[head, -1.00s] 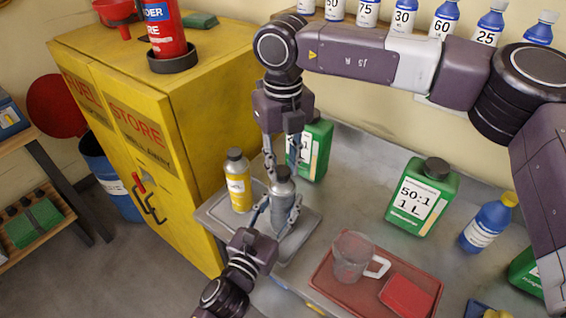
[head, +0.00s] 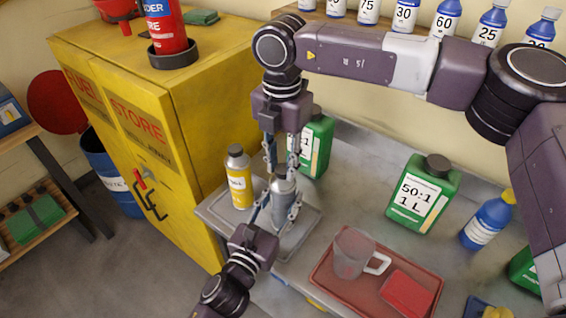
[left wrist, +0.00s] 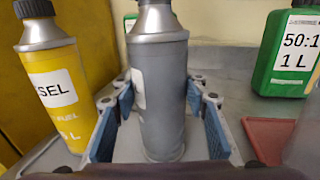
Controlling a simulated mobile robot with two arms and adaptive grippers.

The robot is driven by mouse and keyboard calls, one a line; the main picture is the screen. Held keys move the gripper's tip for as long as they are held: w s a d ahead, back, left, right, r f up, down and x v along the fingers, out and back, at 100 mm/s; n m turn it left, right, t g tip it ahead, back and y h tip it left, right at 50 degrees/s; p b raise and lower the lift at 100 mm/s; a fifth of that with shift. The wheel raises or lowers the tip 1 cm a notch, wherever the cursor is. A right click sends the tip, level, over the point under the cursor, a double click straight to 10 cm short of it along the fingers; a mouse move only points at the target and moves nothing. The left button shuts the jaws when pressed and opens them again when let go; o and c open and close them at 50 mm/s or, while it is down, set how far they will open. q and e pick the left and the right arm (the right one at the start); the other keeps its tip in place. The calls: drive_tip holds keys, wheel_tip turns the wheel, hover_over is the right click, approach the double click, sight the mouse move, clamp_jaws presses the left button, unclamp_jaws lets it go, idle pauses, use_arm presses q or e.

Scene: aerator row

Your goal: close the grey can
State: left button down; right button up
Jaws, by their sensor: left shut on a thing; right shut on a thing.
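The grey can (head: 284,208) stands upright on a grey tray (head: 303,232). It also shows in the left wrist view (left wrist: 160,95), with its top cut off by the frame's edge. My left gripper (left wrist: 158,108) is shut on the can's body, with a blue pad on each side. My right gripper (head: 282,170) comes down from above and is shut on the dark cap at the can's top. Its fingers mostly hide the cap, and I cannot tell how far down the cap sits on the neck.
A yellow can (head: 239,180) stands close left of the grey can. A green jug (head: 315,148) is behind it, another green jug (head: 423,195) to the right. A red tray (head: 325,272) with a clear jug (head: 352,252) lies in front right. The yellow cabinet (head: 200,120) is left.

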drive_tip(key=m, duration=0.4)
drive_tip(key=shift+a, duration=0.1)
drive_tip(key=m, duration=0.3)
drive_tip(key=shift+w+m, duration=0.15)
drive_tip(key=shift+m, duration=0.25)
drive_tip(key=m, duration=0.6)
drive_tip(key=shift+w+m, duration=0.1)
drive_tip(key=shift+m, duration=0.3)
drive_tip(key=o, duration=0.7)
drive_tip(key=shift+r, duration=2.25)
drive_tip(key=shift+c, duration=0.3)
